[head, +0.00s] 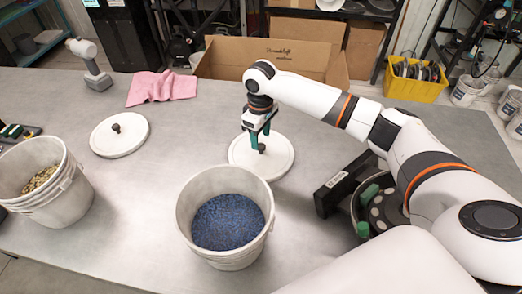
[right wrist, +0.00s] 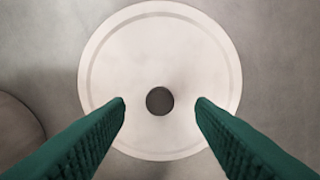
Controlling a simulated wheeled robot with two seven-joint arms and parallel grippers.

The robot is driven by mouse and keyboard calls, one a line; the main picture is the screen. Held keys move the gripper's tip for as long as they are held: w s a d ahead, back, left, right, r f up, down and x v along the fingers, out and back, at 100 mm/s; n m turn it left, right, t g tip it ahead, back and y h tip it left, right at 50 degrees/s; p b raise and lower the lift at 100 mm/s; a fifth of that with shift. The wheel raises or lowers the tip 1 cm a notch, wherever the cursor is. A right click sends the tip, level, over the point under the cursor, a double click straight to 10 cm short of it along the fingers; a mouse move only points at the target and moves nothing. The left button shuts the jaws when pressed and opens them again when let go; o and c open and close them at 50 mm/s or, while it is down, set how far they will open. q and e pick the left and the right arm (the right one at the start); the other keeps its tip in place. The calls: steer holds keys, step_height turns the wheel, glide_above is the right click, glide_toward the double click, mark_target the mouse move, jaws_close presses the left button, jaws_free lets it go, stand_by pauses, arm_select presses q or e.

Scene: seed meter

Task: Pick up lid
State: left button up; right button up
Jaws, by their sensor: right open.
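A round white lid (head: 280,163) with a dark knob (head: 262,148) lies flat on the table behind the bucket of blue seeds. My right gripper (head: 258,141) is over this lid with its green fingers pointing down. In the right wrist view, the lid (right wrist: 160,40) is centred below, and its round knob (right wrist: 160,101) shows between the two open fingertips (right wrist: 161,106), with a gap on each side. Nothing is held. A second similar lid (head: 105,142) with a dark knob lies at the left. My left gripper is not in view.
A white bucket (head: 222,256) of blue seeds stands in front of the lid. Stacked buckets (head: 62,210) with pale seeds stand at left. A black device (head: 340,180) stands right of the lid.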

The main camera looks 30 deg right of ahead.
mark_target(261, 145)
steer(key=shift+s+f, duration=0.1)
steer(key=shift+f, duration=1.6)
steer(key=c, duration=1.1)
